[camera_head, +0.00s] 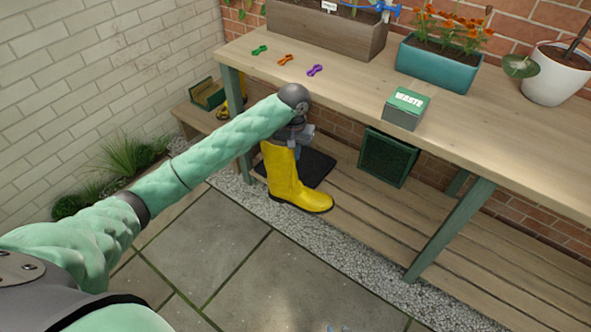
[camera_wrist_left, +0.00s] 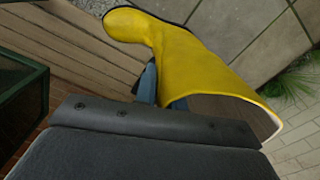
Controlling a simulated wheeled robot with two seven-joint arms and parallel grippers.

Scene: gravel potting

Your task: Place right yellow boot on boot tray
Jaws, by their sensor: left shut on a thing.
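A yellow boot (camera_head: 284,178) is upright, its toe pointing right, in front of the lower shelf's dark tray. My left gripper (camera_head: 298,142) is shut on the boot's upper shaft. In the left wrist view the boot (camera_wrist_left: 200,62) fills the upper middle, and blue fingers of the gripper (camera_wrist_left: 160,88) show against it. The black boot tray (camera_head: 318,167) lies on the slatted lower shelf, partly hidden behind the boot. I cannot tell whether the boot's sole touches anything. Another yellow piece (camera_head: 243,88) shows behind the table leg, mostly hidden.
The potting bench top (camera_head: 350,85) overhangs the tray. A dark green crate (camera_head: 387,158) stands right of the tray on the lower shelf (camera_head: 400,215). A slanted green leg (camera_head: 450,230) is further right. Gravel (camera_head: 340,240) and paving lie in front.

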